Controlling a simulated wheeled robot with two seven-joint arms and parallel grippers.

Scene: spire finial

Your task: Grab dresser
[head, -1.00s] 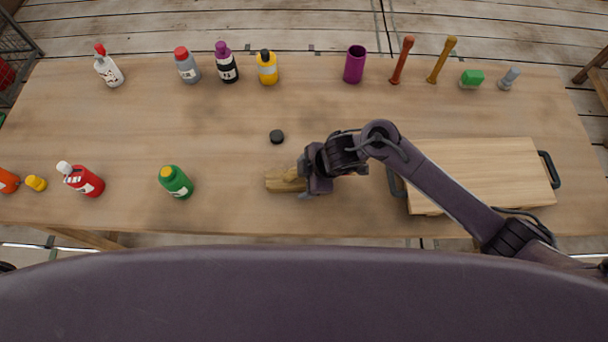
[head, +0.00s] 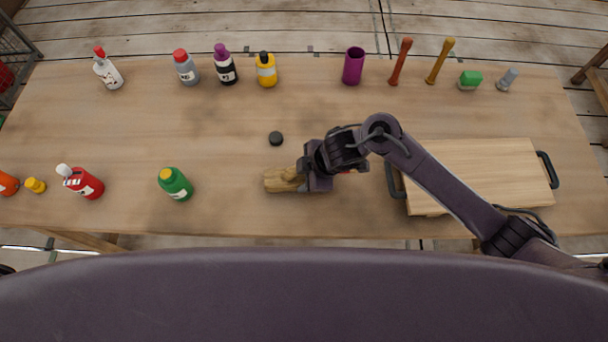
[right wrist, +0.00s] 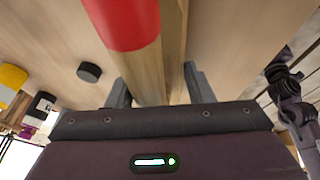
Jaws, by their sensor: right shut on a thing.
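The dresser appears to be the yellow-brown wooden tool (head: 284,179) at the front middle of the table in the head view. A red, rounded part (right wrist: 125,22) shows at the top of that view, in line with the wood. I cannot tell whether the tool touches the table. My left gripper does not show in the head view.
A black disc (head: 276,138) lies just behind the tool. A green bottle (head: 175,184) stands to the left. A wooden board with dark handles (head: 480,172) lies on the right, beneath my right arm. Bottles, a purple cup (head: 353,66) and small tools line the back.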

